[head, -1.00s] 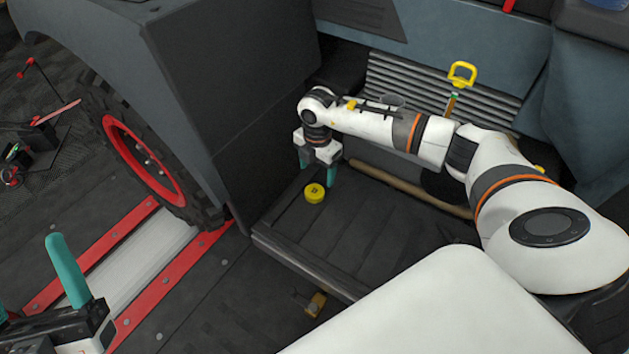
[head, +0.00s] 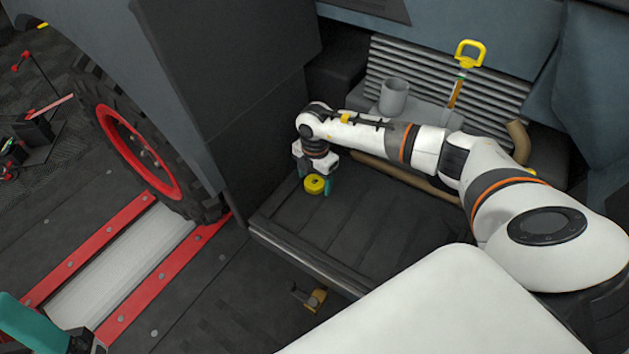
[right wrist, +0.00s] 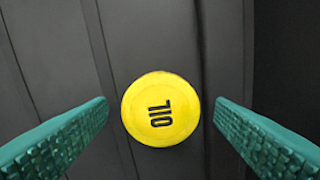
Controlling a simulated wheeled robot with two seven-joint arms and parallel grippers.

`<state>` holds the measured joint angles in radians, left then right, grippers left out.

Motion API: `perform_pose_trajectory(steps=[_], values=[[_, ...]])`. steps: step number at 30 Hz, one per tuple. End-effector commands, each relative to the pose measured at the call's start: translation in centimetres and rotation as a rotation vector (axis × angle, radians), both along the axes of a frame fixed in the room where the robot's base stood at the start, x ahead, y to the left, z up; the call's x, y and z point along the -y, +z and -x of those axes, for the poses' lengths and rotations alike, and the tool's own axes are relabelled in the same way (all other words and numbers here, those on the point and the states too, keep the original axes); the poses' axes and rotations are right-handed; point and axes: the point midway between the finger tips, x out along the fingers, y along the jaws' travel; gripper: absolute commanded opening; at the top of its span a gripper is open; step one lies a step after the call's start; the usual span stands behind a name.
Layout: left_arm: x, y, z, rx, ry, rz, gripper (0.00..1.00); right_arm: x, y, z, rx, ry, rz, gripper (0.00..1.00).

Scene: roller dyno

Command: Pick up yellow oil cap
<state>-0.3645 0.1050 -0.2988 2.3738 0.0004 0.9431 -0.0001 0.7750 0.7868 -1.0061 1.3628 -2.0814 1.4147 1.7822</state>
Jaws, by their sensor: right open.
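The yellow oil cap (head: 314,186) lies on the dark ribbed step panel (head: 345,225). In the right wrist view the cap (right wrist: 160,109) is round and marked "OIL". My right gripper (head: 316,181) is open above the cap, with one green finger on each side. The right wrist view shows a gap between the cap and each finger (right wrist: 162,106). How far the fingertips are above the panel is hard to tell. My left gripper (head: 35,325) shows only in part, as a green finger in the lower left corner.
A grey cup (head: 394,96) and a yellow-handled dipstick (head: 468,55) are behind my right arm, near a ribbed grey part. A tan hose (head: 410,179) runs behind the panel. A dark box-like wall (head: 240,110) rises left of the gripper. A wheel with a red rim (head: 140,150) is farther left.

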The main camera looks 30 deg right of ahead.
Motion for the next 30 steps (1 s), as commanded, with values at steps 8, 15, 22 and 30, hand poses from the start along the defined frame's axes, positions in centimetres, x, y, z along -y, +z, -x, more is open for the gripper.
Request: perform_pose_trajectory(steps=[8,15,22,30], values=[[0.0,1.3,0.1,0.004,0.0,0.0,0.73,0.0,0.0,0.0,0.0,0.0,0.0,0.61],[0.0,1.3,0.0,0.003,0.0,0.0,0.73,0.0,0.1,0.0,0.0,0.0,0.0,0.26],[0.1,1.1,-0.1,-0.005,0.0,-0.002,0.73,0.0,0.3,0.0,0.001,0.0,0.0,0.26],[0.1,3.3,-0.6,-0.037,0.004,-0.012,0.73,0.0,5.0,-0.1,0.004,0.0,0.0,0.26]])
